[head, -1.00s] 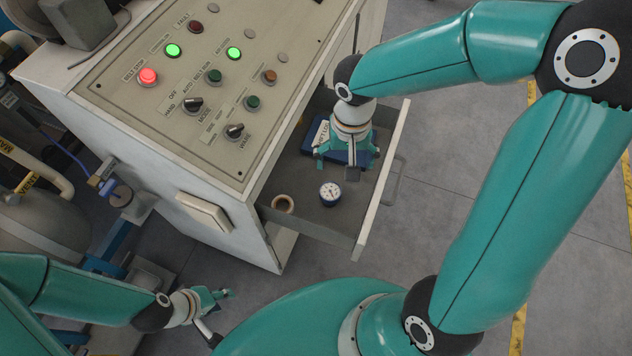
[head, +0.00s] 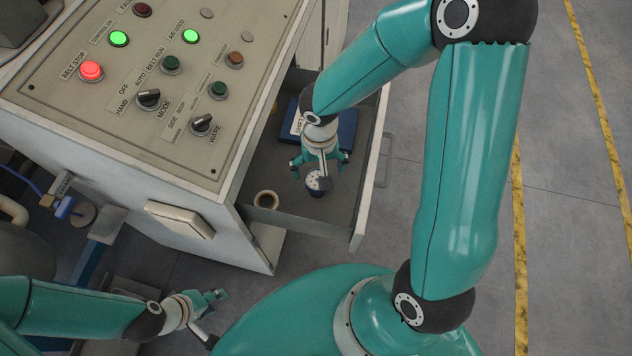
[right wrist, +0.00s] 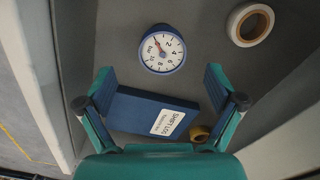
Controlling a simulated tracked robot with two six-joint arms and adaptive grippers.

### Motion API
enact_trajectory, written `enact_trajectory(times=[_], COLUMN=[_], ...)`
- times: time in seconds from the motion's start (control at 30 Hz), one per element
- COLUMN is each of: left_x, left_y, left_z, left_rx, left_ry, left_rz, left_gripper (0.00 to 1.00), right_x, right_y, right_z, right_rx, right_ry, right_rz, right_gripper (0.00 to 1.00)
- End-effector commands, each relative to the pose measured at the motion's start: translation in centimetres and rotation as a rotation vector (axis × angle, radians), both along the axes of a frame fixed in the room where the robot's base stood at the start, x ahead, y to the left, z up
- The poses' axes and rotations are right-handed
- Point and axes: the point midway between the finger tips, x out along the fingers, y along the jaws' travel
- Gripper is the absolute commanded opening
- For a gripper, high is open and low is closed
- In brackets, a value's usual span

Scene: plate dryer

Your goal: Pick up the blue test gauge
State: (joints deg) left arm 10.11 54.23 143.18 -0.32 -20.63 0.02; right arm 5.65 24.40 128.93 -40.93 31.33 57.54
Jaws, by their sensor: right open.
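The blue test gauge (right wrist: 162,50), round with a white numbered dial, lies face up in the open drawer. In the head view the gauge (head: 313,184) is partly hidden by my right gripper (head: 321,167), which hangs over it, fingers down. In the right wrist view my right gripper (right wrist: 160,82) is open with nothing between its fingers, and the gauge shows beyond the fingertips. I cannot tell the exact height above it. My left gripper (head: 214,315) has its fingers apart and is empty, low at the left, away from the drawer.
A blue shift log book (right wrist: 155,113) lies in the drawer under the right gripper's fingers. A tape roll (head: 266,200) lies near the gauge, and a small yellowish ring (right wrist: 200,133) is by the book. The drawer wall (head: 368,185) and control cabinet (head: 205,195) bound the space.

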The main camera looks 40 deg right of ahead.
Motion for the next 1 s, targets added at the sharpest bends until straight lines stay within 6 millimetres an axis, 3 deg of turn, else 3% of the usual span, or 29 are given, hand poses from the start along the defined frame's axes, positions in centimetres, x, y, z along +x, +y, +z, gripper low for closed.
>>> enact_trajectory(times=[0.1, 0.37, 0.63, 0.97, 1.0], left_x=[0.0, 0.0, 0.0, 0.0, 0.0], left_y=[0.0, 0.0, 0.0, 0.0, 0.0], left_z=[-0.4, -0.4, -0.8, -0.8, -0.8], left_rx=[0.000, 0.000, 0.000, 0.000, 0.000], left_ry=[0.000, 0.000, 0.000, 0.000, 0.000], left_rz=[0.000, 0.000, 0.000, 0.000, 0.000], left_gripper=[0.40, 0.40, 0.40, 0.40, 0.40], right_x=[0.0, 0.2, 0.6, 0.7, 0.7], right_y=[0.0, 0.1, 0.1, 0.2, 0.2], right_z=[-1.8, -3.3, -7.0, -7.7, -7.7], right_rx=[-0.001, -0.001, 0.000, -0.001, -0.001], right_ry=[0.002, 0.002, 0.001, -0.002, -0.002], right_rz=[0.000, 0.002, 0.001, 0.001, 0.001], right_gripper=[0.93, 0.93, 0.93, 0.93, 0.86])
